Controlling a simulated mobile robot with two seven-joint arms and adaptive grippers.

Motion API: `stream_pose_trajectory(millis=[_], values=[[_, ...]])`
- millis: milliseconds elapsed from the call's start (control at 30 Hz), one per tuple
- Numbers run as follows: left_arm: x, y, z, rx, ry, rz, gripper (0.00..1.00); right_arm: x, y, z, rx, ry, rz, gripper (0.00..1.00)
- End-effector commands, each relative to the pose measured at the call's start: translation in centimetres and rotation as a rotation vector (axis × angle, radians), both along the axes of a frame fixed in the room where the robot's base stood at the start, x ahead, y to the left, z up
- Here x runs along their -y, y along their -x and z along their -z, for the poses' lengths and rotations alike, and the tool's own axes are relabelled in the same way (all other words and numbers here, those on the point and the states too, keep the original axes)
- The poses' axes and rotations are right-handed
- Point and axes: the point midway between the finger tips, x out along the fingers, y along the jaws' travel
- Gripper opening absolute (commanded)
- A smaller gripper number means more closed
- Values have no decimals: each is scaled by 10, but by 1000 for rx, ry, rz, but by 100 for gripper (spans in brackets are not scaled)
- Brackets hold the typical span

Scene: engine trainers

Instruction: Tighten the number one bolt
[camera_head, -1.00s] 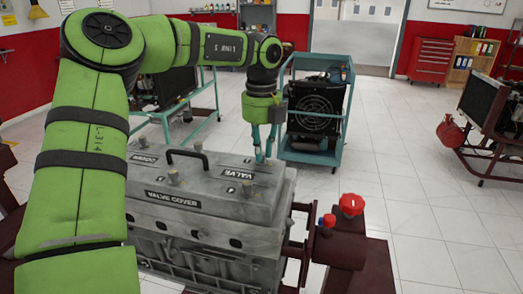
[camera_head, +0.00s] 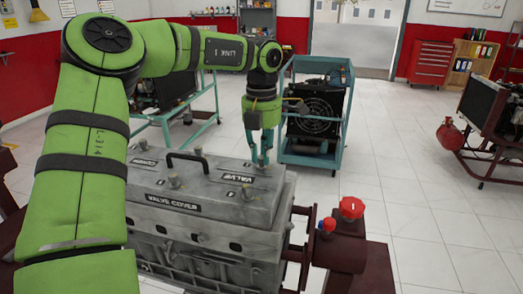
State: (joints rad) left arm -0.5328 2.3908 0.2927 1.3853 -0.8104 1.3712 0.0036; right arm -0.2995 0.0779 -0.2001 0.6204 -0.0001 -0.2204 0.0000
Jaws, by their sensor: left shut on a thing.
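The grey engine with its valve cover (camera_head: 215,205) fills the lower middle of the head view. Bolts stand on the cover: one at the front left (camera_head: 174,181), one at the front right (camera_head: 247,192), others along the back edge. My left gripper (camera_head: 262,160) points straight down at the cover's back right corner. Its teal fingers are shut on the bolt there, which they mostly hide. The small numbers beside the bolts are too small to read. My right gripper is not in view.
A black handle (camera_head: 187,157) rises from the cover's top. A dark red stand with red knobs (camera_head: 351,208) is right of the engine. A teal cart (camera_head: 315,155) with a radiator stands behind. Open tiled floor lies to the right.

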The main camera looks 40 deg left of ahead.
Motion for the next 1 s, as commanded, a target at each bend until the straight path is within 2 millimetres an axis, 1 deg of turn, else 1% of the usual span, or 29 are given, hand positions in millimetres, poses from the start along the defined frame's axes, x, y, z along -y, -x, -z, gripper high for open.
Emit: stream_pose_trajectory(millis=[33,600,800,1000], values=[[0,2,4,-12,2,44,0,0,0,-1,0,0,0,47],[0,3,4,-14,5,584,0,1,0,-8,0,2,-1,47],[1,3,4,-13,6,752,0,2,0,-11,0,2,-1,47],[1,3,4,-14,6,881,0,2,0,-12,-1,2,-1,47]])
